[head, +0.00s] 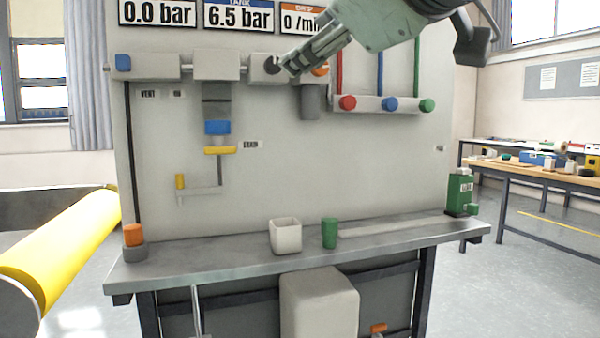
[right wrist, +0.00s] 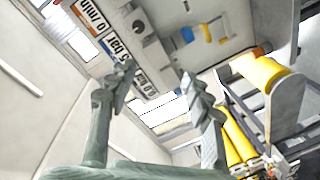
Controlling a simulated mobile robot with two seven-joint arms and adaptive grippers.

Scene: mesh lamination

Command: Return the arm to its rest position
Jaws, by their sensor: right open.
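My right arm comes in from the upper right in the head view. Its grey-green gripper (head: 288,66) points left and down in front of the upper part of the panel, overlapping the dark knob and the orange knob (head: 320,70). I cannot tell from this view whether it touches them. In the right wrist view the two fingers of my right gripper (right wrist: 158,82) stand well apart with nothing between them. The panel looks tilted in that view, beyond the fingers. My left gripper is not in view.
A yellow roll (head: 65,240) lies at left.

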